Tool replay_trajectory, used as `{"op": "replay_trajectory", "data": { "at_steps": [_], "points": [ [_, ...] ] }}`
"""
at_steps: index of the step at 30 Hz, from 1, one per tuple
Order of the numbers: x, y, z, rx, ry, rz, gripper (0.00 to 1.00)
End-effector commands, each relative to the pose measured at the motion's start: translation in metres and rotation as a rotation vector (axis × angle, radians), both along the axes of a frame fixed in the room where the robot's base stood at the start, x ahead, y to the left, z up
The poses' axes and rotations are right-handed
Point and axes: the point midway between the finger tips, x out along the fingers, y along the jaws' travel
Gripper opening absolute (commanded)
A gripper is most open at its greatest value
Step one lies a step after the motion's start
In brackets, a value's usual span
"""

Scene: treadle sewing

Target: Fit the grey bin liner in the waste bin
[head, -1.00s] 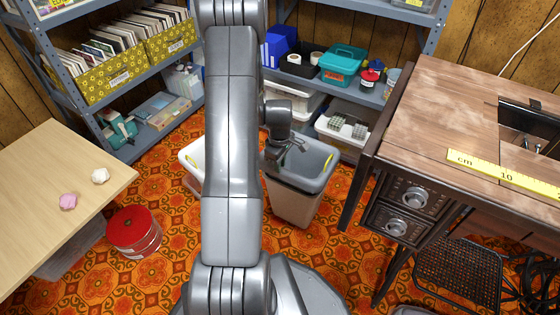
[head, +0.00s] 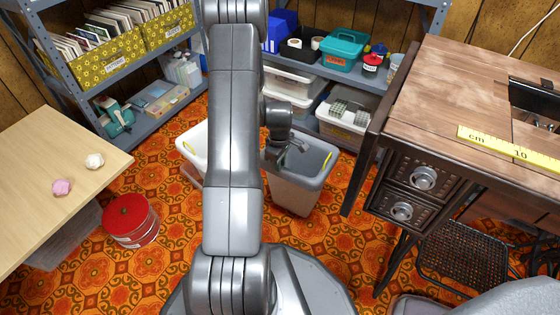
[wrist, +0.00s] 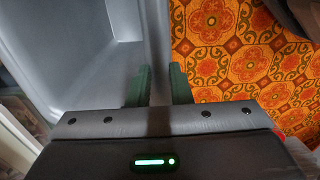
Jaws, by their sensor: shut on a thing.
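The grey bin liner (head: 311,155) shows as an open grey tub with a yellow mark on its right rim. It sits at the top of the taupe waste bin (head: 293,196) on the floor; how deep it sits I cannot tell. My gripper (head: 291,144) is at its far left rim, partly hidden by my arm. In the wrist view my gripper (wrist: 159,88) is shut on the grey liner wall (wrist: 158,45), with the liner's inside on the left and carpet on the right.
A white bin (head: 190,150) with a yellow mark stands just left, partly behind my arm. The sewing table (head: 440,85) is close on the right. Shelving (head: 373,86) stands behind. A red-lidded tub (head: 130,222) and pale table (head: 50,185) are left.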

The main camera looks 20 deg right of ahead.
Motion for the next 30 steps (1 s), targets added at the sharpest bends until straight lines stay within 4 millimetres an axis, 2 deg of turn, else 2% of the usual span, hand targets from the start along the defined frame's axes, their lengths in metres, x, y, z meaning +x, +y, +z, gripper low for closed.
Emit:
{"op": "replay_trajectory", "data": {
  "at_steps": [4,5,8,9,17,20,23,30],
  "points": [
    [0.0,0.0,0.0,0.001,0.001,0.0,0.0],
    [0.0,0.0,0.0,0.001,0.001,0.0,0.2],
    [0.0,0.0,0.0,0.0,0.0,0.0,0.4],
    [0.0,0.0,0.0,0.0,0.0,0.0,0.44],
    [0.0,0.0,0.001,0.0,0.0,0.0,0.44],
    [0.0,0.0,0.008,0.0,-0.001,0.0,0.44],
    [0.001,0.0,0.023,-0.001,-0.003,0.0,0.44],
    [0.0,0.0,0.079,-0.002,-0.004,0.0,0.44]
  ]
}}
